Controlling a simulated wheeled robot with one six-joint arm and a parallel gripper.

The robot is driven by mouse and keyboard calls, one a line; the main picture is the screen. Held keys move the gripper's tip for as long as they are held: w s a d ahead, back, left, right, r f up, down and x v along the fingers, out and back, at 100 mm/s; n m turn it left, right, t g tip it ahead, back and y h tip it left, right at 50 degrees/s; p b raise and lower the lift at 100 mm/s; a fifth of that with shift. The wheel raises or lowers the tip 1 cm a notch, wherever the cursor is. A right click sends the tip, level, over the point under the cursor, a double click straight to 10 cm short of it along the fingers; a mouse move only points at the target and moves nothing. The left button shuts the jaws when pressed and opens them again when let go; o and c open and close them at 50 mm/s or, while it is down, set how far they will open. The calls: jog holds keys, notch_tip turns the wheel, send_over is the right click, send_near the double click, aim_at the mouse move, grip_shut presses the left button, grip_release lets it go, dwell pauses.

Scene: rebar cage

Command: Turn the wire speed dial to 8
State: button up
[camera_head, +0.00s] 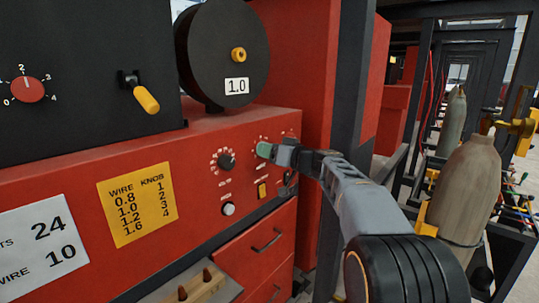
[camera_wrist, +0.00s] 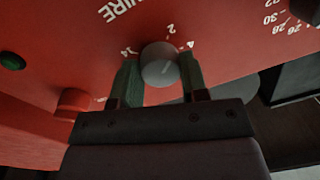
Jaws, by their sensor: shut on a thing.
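The wire speed dial is a round grey knob (camera_wrist: 160,66) on the red panel, with white marks around it. In the wrist view the panel appears upside down, with "WIRE", "2", "4" and "14" legible near the knob. My gripper (camera_wrist: 160,78) has its two green-faced fingers on either side of the knob, shut on it. A faint line shows on the knob face, but I cannot tell which number it points to. In the head view my gripper (camera_head: 264,150) reaches the right part of the panel and hides the dial.
A black knob (camera_head: 227,161) with its own scale sits left of my gripper. A yellow wire-knob chart (camera_head: 137,203) and a white sign (camera_head: 45,247) are at left. A dark post (camera_head: 349,80) stands close to my arm.

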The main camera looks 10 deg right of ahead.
jog(key=shift+a+r+m+t+h+b, duration=0.15)
jog(key=shift+m+b, duration=0.35)
jog(key=shift+m, duration=3.9)
jog(key=shift+d+f+m+t+h+b, duration=0.1)
jog(key=shift+m+t+h+b, duration=0.25)
jog(key=shift+m, duration=4.05)
jog(key=shift+a+r+m+t+h+b, duration=0.1)
jog(key=shift+m+b, duration=0.5)
jog(key=shift+m, duration=4.1)
jog(key=o, duration=0.9)
jog(key=shift+s, duration=0.1)
jog(key=b+v, duration=0.2)
jog(key=v, duration=0.5)
jog(key=b+v, duration=0.1)
jog(key=v, duration=0.5)
jog(key=shift+s+d+f+b, duration=0.25)
jog(key=shift+s+d+b, duration=0.05)
jog(key=shift+b, duration=0.1)
